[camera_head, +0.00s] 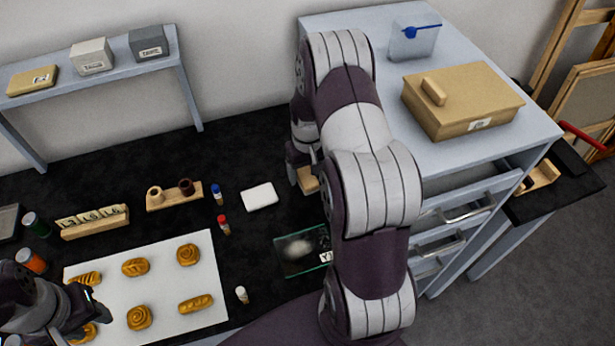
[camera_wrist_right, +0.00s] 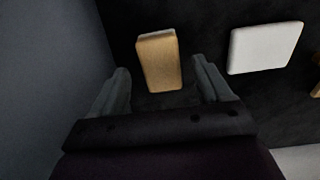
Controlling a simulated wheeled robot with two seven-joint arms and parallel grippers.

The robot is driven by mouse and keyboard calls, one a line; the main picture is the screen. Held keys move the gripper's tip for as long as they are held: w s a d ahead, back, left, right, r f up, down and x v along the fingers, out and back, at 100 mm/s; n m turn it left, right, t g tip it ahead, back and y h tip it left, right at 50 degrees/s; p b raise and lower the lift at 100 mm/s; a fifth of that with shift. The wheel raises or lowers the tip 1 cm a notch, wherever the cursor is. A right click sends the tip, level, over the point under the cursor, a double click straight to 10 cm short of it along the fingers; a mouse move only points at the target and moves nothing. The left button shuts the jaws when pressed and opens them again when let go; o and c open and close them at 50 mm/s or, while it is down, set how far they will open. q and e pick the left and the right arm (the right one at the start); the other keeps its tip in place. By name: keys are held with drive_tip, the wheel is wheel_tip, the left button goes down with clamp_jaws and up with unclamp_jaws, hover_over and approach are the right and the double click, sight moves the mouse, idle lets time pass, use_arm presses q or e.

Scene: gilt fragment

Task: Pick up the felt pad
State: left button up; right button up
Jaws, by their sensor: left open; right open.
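A white flat pad with rounded corners (camera_head: 259,197) lies on the black worktop. It also shows at the right in the right wrist view (camera_wrist_right: 266,47), outside the fingers. A tan block (camera_wrist_right: 160,65) with a pale far edge lies in front of and between my right fingertips, not gripped. In the head view this block (camera_head: 308,181) is partly hidden by my right arm. I cannot tell for sure which of the two is the felt pad. My right gripper (camera_wrist_right: 160,73) is open and empty. My left gripper (camera_head: 88,300) is open by the white board at lower left.
The grey drawer cabinet (camera_head: 470,50) stands close to the right of my right arm, with a wooden box (camera_head: 462,95) on top. A glass plate (camera_head: 303,250), a red-capped vial (camera_head: 223,224) and a blue-capped vial (camera_head: 217,195) are nearby. Gold pieces lie on the white board (camera_head: 160,290).

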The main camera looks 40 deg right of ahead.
sight(307, 176)
wheel_tip(307, 176, down, 3)
drive_tip(key=shift+a+r, duration=0.1)
drive_tip(key=c, duration=1)
drive_tip(key=shift+c, duration=0.2)
drive_tip(key=shift+r, duration=0.1)
wheel_tip(307, 176, up, 10)
drive_tip(key=shift+f+b, duration=0.1)
drive_tip(key=shift+b, duration=0.5)
